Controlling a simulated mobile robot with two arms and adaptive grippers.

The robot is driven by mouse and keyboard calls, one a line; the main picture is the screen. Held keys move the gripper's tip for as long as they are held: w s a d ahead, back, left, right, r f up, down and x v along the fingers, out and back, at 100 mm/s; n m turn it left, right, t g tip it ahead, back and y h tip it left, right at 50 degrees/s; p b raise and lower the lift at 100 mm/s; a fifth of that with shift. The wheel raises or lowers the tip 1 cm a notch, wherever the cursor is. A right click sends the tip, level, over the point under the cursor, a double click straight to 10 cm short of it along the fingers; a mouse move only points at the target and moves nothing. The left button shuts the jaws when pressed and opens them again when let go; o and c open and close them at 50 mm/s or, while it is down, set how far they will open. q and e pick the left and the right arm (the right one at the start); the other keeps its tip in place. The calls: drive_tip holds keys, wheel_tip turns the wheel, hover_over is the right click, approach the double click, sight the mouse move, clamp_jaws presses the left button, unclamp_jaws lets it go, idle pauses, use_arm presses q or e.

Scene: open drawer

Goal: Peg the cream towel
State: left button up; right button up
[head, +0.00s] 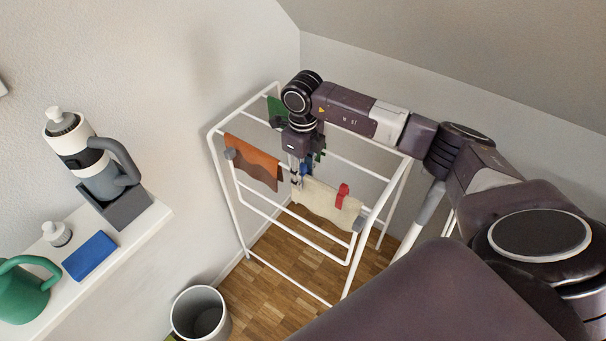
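The cream towel (326,204) hangs over the front rail of a white drying rack (213,150). A red peg (342,195) sits on the towel's top edge, toward its right end. My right gripper (298,179) points down at the towel's upper left corner. A small blue peg (306,169) shows at its fingers and appears to be held between them. The fingertips are small and partly hidden, so I cannot tell whether the peg touches the towel. My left gripper is not in view.
An orange-brown towel (250,163) hangs left of the cream one, and a green cloth (276,109) hangs farther back. A grey bin (201,314) stands on the wooden floor. A white shelf (115,250) at left holds a bottle, a blue block (90,255) and a green watering can (22,294).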

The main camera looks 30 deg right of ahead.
drive_tip(key=o, duration=0.3)
